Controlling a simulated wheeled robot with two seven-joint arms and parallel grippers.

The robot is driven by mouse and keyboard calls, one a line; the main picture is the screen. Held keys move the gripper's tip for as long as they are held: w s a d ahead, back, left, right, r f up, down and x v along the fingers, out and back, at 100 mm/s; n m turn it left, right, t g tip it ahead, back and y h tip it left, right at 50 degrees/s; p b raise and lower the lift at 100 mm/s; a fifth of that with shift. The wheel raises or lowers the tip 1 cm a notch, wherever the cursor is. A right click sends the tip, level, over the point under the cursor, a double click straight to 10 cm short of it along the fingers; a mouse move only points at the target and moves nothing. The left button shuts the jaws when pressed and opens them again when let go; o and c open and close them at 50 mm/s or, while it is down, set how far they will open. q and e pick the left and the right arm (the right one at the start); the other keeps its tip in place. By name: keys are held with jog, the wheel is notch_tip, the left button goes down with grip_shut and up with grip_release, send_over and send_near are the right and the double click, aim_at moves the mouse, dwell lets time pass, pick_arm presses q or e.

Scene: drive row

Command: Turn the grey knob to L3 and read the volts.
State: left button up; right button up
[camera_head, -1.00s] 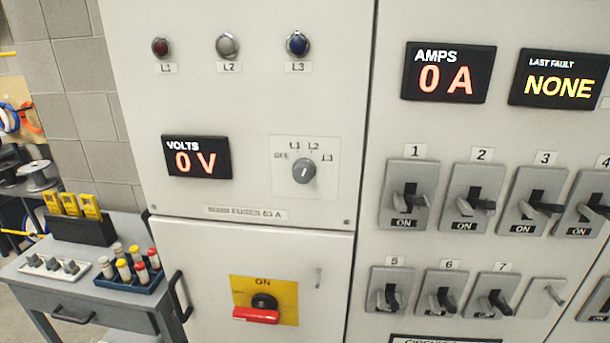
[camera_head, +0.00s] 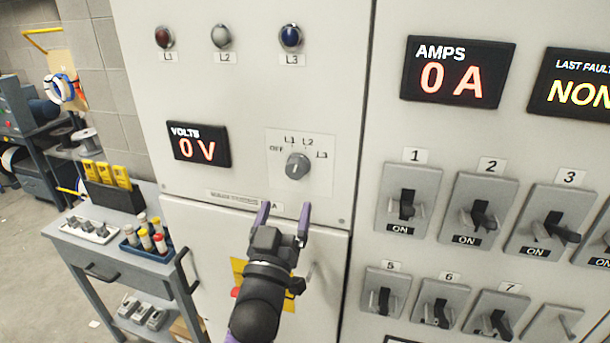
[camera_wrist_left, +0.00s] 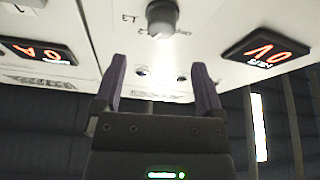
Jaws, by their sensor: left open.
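The grey knob (camera_head: 297,166) sits on a pale plate marked OFF, L1, L2 and L3. I cannot tell for sure which mark it points at. The volts display (camera_head: 199,145) left of it reads 0 V. My left gripper (camera_head: 285,210) is open and empty, just below the knob in the head view, apart from it. In the left wrist view, which is upside down, the knob (camera_wrist_left: 162,18) is at the top centre beyond the open fingers (camera_wrist_left: 159,72). The volts display (camera_wrist_left: 262,50) is at its right. My right gripper is not in view.
Lamps L1, L2 and L3 (camera_head: 290,37) are above the knob. My arm partly covers the yellow plate (camera_head: 240,268) with the red handle. Breaker switches (camera_head: 408,203) fill the right panel, under an amps display (camera_head: 458,72) reading 0 A. A grey cart (camera_head: 110,250) stands at left.

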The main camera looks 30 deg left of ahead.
aim_at(294, 174)
pick_arm(q)
jog(key=p+x, duration=0.1)
jog(key=x, duration=0.7)
jog(key=shift+w+a+f, duration=0.1)
jog(key=shift+w+a, duration=0.05)
grip_shut()
